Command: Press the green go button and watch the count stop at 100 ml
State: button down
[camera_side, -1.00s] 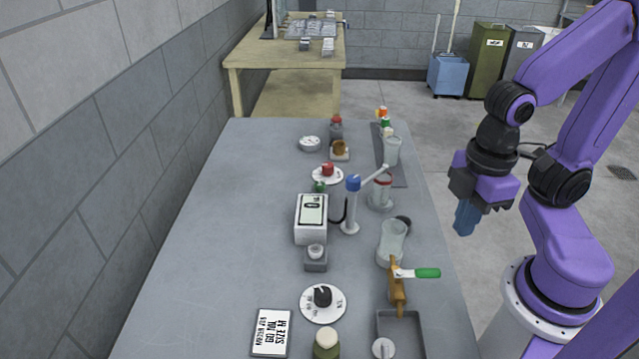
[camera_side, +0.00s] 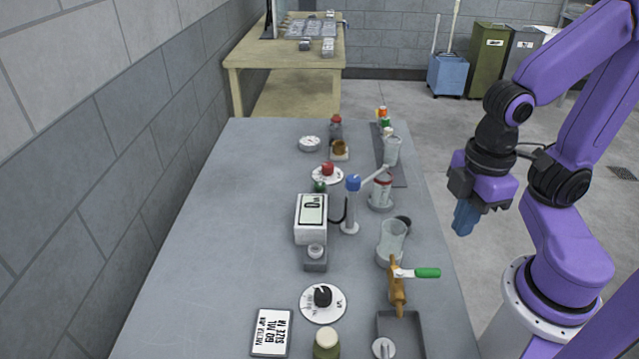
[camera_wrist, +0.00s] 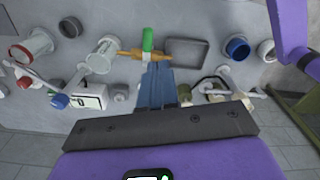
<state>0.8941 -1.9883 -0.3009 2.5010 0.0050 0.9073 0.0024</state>
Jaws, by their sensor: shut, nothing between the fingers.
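A small green button (camera_side: 320,186) shows behind the white counter box (camera_side: 311,230), partly hidden by it. The box's display (camera_side: 313,208) shows a large dark figure that looks like 0. The box also shows in the wrist view (camera_wrist: 90,97), where its display seems to read 0. My gripper (camera_side: 464,220) hangs off the table's right side, pointing down, with its blue fingers shut and empty. It is well apart from the button and the box. In the wrist view, the blue fingers (camera_wrist: 157,85) overlap the table scene.
A blue-topped post (camera_side: 353,205) with a side arm stands right of the box. A red knob (camera_side: 328,170), a clear jar (camera_side: 391,240), a green-handled valve (camera_side: 427,272), a dial (camera_side: 323,303) and a placard (camera_side: 271,333) stand around. The table's left side is clear.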

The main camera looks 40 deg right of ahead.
jog(key=w+a+f+m+t+y, duration=0.1)
jog(key=w+a+m, duration=0.25)
jog(key=w, duration=0.35)
jog(key=w+a+f+m+t+y, duration=0.15)
jog(key=w+m, duration=0.25)
jog(key=w, duration=0.4)
jog(key=w+a+f+m+t+y, duration=0.1)
jog(key=w+a+m, duration=0.25)
jog(key=w, duration=0.35)
jog(key=m+t+h, duration=0.5)
jog(key=m+h, duration=0.1)
jog(key=m, duration=0.6)
send_over(322, 185)
jog(key=shift+s+f+y, duration=0.1)
jog(key=shift+f+y, duration=0.15)
jog(key=shift+f, duration=1.3)
jog(key=shift+f, duration=0.15)
jog(key=shift+f, duration=4.25)
jog(key=shift+f, duration=0.1)
